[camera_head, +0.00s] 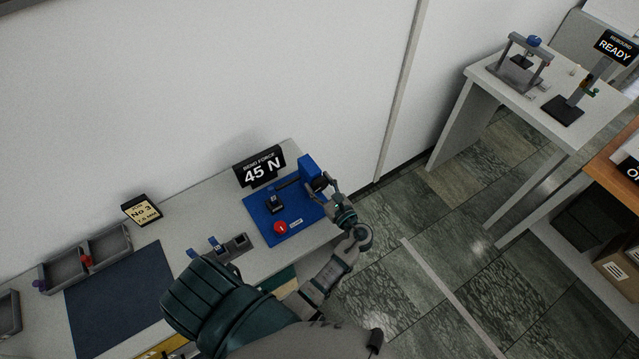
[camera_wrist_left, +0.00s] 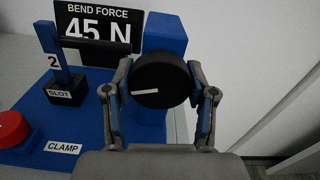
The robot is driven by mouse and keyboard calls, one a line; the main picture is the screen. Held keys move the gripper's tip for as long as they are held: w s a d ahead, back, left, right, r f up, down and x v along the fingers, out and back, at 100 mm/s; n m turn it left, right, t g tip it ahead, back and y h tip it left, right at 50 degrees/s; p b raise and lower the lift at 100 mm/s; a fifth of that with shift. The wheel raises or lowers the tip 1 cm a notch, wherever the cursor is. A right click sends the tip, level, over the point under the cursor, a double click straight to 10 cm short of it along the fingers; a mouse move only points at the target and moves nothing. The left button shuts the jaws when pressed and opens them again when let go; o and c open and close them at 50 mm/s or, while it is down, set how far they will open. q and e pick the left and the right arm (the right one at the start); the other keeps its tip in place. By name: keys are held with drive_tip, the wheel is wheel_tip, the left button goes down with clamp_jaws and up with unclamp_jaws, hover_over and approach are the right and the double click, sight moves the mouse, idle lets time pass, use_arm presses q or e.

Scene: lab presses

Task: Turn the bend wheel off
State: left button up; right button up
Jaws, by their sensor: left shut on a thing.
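The bend wheel (camera_wrist_left: 160,82) is a black round knob with a white pointer line. It sits on the front of a blue post (camera_wrist_left: 165,35) at the right end of the blue bend rig base (camera_head: 262,221). The pointer line lies nearly level, toward the left of the knob. My left gripper (camera_head: 332,186) is at the wheel. In the left wrist view its two fingers stand on either side of the wheel, and it is shut on it. The display sign (camera_head: 260,168) behind reads BEND FORCE 45 N. My right gripper is not in view.
A red button (camera_head: 281,227) beside a CLAMP label and a black SLOT block (camera_head: 274,204) marked 2 are on the rig base. A tray (camera_head: 85,255), a dark blue mat (camera_head: 120,290) and a No 3 sign (camera_head: 141,209) lie left. Another table (camera_head: 500,90) stands far right.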

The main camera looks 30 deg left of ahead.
use_arm(q)
drive_tip(key=shift+f, duration=0.15)
drive_tip(key=o, duration=1.2)
drive_tip(key=shift+w, duration=0.1)
drive_tip(key=v, duration=1.2)
drive_tip(key=shift+d+f, duration=0.1)
drive_tip(key=shift+d, duration=0.05)
